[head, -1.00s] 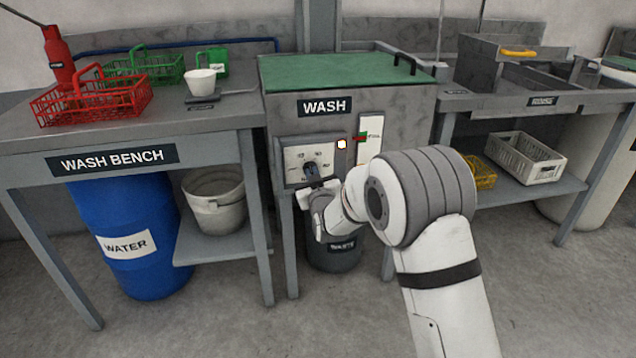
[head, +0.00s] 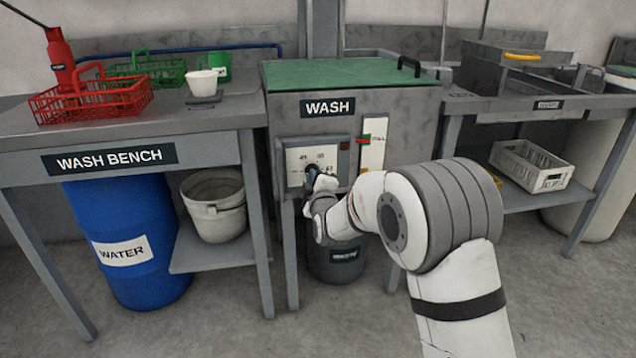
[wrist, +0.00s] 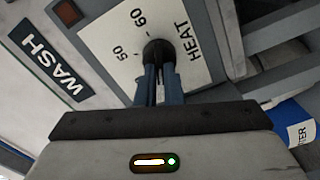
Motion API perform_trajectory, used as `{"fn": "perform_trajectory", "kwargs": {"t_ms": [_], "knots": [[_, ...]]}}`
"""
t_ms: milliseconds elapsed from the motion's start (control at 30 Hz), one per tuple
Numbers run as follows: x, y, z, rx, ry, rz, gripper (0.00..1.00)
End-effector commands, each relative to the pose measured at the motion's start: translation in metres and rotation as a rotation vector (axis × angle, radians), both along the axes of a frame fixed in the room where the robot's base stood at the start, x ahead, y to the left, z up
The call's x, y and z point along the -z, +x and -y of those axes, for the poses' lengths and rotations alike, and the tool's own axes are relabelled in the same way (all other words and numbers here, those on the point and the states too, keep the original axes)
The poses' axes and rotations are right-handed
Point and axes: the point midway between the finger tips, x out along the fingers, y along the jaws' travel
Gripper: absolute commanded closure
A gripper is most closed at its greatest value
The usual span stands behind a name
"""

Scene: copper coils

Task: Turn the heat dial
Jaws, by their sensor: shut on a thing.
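The heat dial (wrist: 157,48) is a small dark round knob on a pale plate (wrist: 107,36) marked HEAT, with 50 and 60 legible in the wrist view. My gripper (wrist: 158,72) has its two blue-grey fingers closed on the knob, and the wrist appears rolled. In the head view my gripper (head: 313,172) covers most of the dial at the lower part of the plate (head: 297,158). The dial's pointer is hidden by the fingers, so I cannot tell its setting.
The plate is on the grey WASH unit (head: 400,107) with its green top. A dark red lamp (head: 345,143) and a gauge strip (head: 372,152) sit to its right. The wash bench (head: 200,123) stands left, and a waste bin (head: 338,262) stands below.

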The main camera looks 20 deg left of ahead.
Motion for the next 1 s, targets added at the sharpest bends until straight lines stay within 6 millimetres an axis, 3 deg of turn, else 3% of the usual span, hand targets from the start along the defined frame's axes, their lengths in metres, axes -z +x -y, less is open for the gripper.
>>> {"fn": "perform_trajectory", "kwargs": {"t_ms": [33, 500, 1000], "knots": [[-0.0022, 0.0072, 0.0052, 0.015, -0.024, 0.026, 1.00], [-0.0038, 0.0073, 0.0055, 0.017, -0.281, 0.185, 1.00], [-0.0054, 0.0073, 0.0055, 0.018, -0.338, 0.222, 1.00]]}}
